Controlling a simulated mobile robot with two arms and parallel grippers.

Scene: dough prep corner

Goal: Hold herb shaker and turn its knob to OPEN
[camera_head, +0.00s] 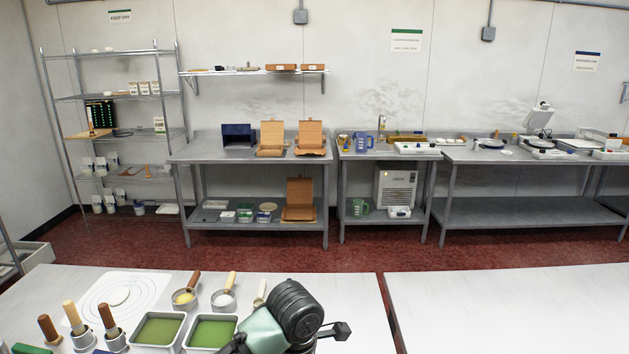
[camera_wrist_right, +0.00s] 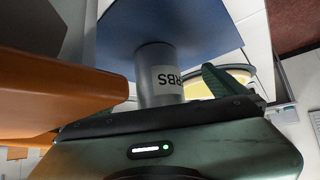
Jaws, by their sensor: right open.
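In the right wrist view, a grey cylindrical shaker (camera_wrist_right: 158,62) shows part of a pale label with the end of the word HERBS, upside down in the picture. Its upper end meets a flat blue surface (camera_wrist_right: 205,32). Its other end is hidden behind my gripper, and no knob shows. My right gripper (camera_wrist_right: 160,98) is open close to the shaker; one greenish finger is to its right. I cannot tell whether it touches. In the head view my right wrist fills the bottom centre, and I cannot pick out the shaker. My left gripper is not in view.
A large orange-brown shape (camera_wrist_right: 60,88) crosses the wrist view's left side close by. A yellow-filled dish (camera_wrist_right: 236,82) is to the right. On the near table, green-filled trays (camera_head: 158,330), wooden-handled tools (camera_head: 108,318) and small pots (camera_head: 223,300) crowd the left; the right table (camera_head: 510,305) is clear.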

